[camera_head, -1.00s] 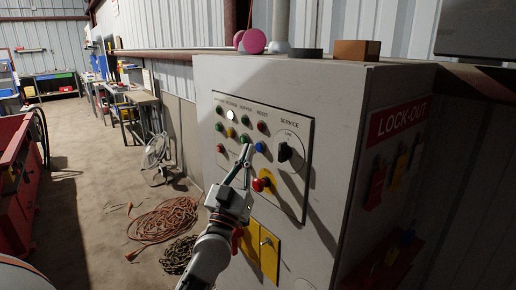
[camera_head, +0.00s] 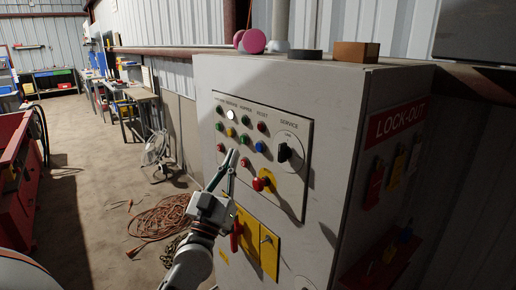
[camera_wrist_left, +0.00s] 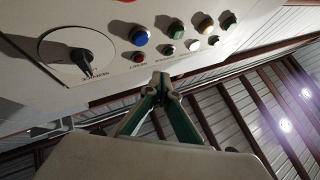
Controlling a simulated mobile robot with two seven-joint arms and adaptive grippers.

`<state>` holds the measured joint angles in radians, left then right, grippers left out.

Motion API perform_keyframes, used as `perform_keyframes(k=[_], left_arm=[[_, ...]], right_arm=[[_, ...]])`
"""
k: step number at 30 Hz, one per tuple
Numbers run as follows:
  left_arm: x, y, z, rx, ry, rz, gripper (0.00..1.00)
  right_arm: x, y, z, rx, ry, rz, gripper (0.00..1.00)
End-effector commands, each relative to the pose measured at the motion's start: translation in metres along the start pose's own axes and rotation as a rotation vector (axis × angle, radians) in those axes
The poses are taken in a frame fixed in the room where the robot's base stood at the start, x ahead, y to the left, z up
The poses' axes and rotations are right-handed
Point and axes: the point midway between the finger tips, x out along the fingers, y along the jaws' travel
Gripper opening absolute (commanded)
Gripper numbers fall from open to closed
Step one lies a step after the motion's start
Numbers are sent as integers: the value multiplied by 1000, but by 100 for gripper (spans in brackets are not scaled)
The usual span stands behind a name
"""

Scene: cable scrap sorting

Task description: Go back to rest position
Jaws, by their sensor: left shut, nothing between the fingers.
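My left gripper (camera_head: 232,153) is shut and empty, in front of the button panel (camera_head: 294,196) of a grey control cabinet (camera_head: 338,120). In the head view its fingertips overlap the lower left buttons; the exact gap to the panel is hard to tell. In the left wrist view, the closed fingertips (camera_wrist_left: 162,80) point toward the panel's edge, with a blue button (camera_wrist_left: 139,37), a red button (camera_wrist_left: 138,56) and the black service knob (camera_wrist_left: 82,61) beyond them. My right gripper is not in view.
A red and yellow stop button (camera_head: 259,184) sticks out near the gripper. Orange cable (camera_head: 160,217) lies coiled on the floor left of the cabinet. A red bin (camera_head: 14,190) stands at far left. The floor between them is largely open.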

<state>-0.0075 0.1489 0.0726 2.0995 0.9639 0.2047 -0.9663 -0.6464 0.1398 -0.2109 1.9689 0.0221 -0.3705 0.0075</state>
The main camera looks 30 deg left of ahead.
Motion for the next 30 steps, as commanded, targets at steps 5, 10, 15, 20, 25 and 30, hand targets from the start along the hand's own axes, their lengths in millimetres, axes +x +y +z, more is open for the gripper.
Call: perform_keyframes(k=[5, 10, 15, 20, 25, 30], left_arm=[[0, 0, 0, 0, 0, 0, 0], [0, 0, 0, 0, 0, 0, 0], [0, 0, 0, 0, 0, 0, 0], [-14, 12, 20, 9, -50, 35, 0], [-71, 51, 84, 29, -227, 153, 0], [-152, 88, 150, 45, -446, 270, 0]], right_arm=[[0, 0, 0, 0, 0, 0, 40], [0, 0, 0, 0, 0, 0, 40], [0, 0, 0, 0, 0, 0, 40], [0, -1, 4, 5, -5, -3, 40], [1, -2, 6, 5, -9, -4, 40], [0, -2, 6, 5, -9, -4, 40]])
